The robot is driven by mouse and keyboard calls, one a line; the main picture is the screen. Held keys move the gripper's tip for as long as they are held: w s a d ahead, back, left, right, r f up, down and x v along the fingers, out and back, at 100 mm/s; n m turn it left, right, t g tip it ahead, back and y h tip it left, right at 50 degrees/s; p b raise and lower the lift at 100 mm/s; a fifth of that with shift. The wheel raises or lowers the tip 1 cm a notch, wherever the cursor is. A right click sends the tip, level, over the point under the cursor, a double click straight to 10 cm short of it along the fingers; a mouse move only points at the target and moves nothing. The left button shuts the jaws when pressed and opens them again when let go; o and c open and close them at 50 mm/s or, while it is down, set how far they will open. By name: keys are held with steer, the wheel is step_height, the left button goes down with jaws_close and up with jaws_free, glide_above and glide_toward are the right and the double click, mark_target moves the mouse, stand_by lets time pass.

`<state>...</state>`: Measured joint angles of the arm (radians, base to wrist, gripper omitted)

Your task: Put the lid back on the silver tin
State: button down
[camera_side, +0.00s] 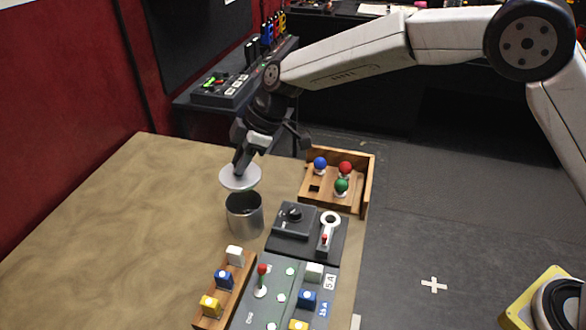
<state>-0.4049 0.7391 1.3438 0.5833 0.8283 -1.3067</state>
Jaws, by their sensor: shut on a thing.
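The silver tin (246,220) stands upright on the table, and its dark open top shows. The round pale lid (240,180) is above the tin, a little to its left and slightly tilted. My gripper (242,167) is shut on the top of the lid. The lid and the tin look apart, with a small gap between them. My fingertips are small in this view, so the exact grip is hard to see.
A dark box with a knob (293,217) and a panel with a switch (325,238) are right of the tin. A wooden tray (368,185) with coloured balls stands behind right. A wooden rack (225,295) and button panel (275,308) are in front. The table's left side (110,230) is clear.

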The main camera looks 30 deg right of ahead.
mark_target(244, 184)
steer(key=shift+a+f, duration=0.1)
steer(key=shift+f, duration=0.05)
steer(key=shift+f, duration=3.05)
steer(key=shift+f, duration=0.15)
stand_by(0.6)
steer(key=shift+c, duration=2.2)
jaws_free()
steer(key=shift+o, duration=0.2)
steer(key=o, duration=0.4)
